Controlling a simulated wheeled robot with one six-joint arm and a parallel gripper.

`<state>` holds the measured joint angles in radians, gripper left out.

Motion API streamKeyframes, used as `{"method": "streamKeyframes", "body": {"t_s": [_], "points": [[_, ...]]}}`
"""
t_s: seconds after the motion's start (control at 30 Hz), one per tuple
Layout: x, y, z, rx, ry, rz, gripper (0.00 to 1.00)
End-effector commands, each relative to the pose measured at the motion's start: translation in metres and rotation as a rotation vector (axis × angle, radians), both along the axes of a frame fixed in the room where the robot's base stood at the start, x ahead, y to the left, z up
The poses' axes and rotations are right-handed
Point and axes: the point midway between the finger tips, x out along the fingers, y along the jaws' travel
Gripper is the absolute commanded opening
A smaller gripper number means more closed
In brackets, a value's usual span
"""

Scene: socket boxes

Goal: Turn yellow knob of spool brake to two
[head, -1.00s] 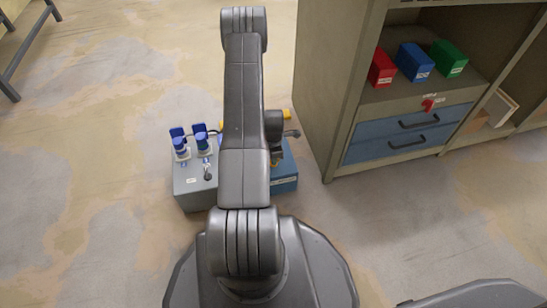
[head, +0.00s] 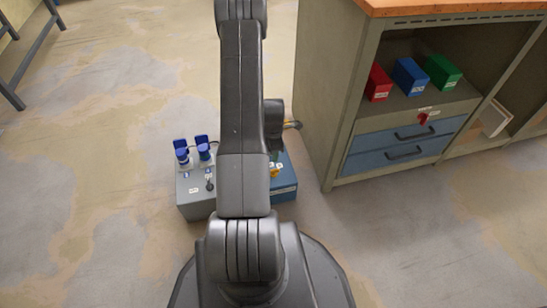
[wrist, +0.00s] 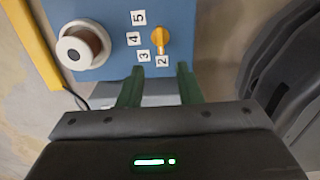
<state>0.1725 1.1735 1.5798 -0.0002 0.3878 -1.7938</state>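The spool brake's yellow knob (wrist: 160,38) sits on a blue box panel (wrist: 112,65) in the wrist view, beside white labels 5, 4, 3 and 2. Its narrow end points down, toward the label 2 (wrist: 162,61). My gripper (wrist: 158,80) is open and empty. Its two green fingers are below the knob in the picture, apart from it. In the head view the blue box (head: 285,182) is partly hidden behind my arm, and a small yellow part (head: 274,170) shows on it.
A round white-rimmed part (wrist: 80,45) and a yellow bar (wrist: 32,45) are left of the knob. A grey box (head: 196,205) with blue connectors (head: 193,150) stands left of the blue box. A cabinet (head: 335,110) stands close on the right. The floor at left is open.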

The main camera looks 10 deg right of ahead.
Motion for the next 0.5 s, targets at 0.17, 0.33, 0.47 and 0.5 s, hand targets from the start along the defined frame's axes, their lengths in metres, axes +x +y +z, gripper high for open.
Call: {"method": "streamKeyframes", "body": {"t_s": [0.17, 0.33, 0.47, 0.5], "points": [[0.0, 0.0, 0.024, 0.0, -0.001, 0.0, 0.32], [0.0, 0.0, 0.028, 0.0, 0.001, 0.0, 0.32], [0.0, 0.0, 0.028, 0.0, 0.001, 0.0, 0.32], [0.0, 0.0, 0.028, 0.0, 0.001, 0.0, 0.32]]}}
